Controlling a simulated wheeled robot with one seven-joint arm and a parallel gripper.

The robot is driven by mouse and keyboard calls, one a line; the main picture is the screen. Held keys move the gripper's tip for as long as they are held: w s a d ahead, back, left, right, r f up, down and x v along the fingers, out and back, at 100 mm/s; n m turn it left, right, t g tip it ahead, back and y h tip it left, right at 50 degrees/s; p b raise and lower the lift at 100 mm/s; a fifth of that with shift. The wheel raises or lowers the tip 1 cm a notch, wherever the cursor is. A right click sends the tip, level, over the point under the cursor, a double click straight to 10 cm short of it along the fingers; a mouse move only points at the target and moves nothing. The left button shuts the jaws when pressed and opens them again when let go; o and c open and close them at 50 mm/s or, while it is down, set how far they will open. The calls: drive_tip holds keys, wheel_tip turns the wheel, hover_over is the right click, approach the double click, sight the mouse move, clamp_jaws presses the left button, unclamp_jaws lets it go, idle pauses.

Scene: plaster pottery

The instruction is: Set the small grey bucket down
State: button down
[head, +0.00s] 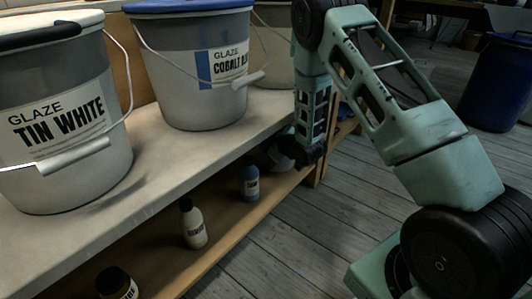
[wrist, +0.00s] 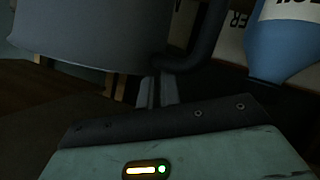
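The small grey bucket (wrist: 85,38) fills the upper left of the wrist view, dark and close, with a dark curved handle (wrist: 205,40) at its right side. My gripper (wrist: 160,88) has its two narrow fingers close together, with their tips at the handle, and appears shut on it. In the head view my gripper (head: 308,152) is at the shelf unit's far end, beside the lower shelf. The bucket is mostly hidden there behind the gripper and the upper board. I cannot tell whether its base touches the shelf.
The lower shelf (head: 225,228) holds a blue bottle (head: 250,183), a white bottle (head: 192,224) and a dark jar (head: 116,284). Large glaze buckets, Tin White (head: 70,105) and Cobalt Blue (head: 190,65), stand above. A blue bottle is close right in the wrist view (wrist: 283,42). A blue bin (head: 497,85) stands right.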

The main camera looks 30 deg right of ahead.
drive_tip(key=shift+w+f+b, duration=0.2)
drive_tip(key=shift+w+b, duration=0.25)
drive_tip(key=shift+w, duration=0.15)
wheel_tip(320, 180, down, 3)
drive_tip(key=shift+b, duration=1.25)
drive_tip(key=c, duration=1.6)
unclamp_jaws()
drive_tip(key=shift+s, duration=0.1)
drive_tip(key=p+v, duration=0.5)
drive_tip(key=v, duration=0.7)
drive_tip(key=shift+p, duration=0.35)
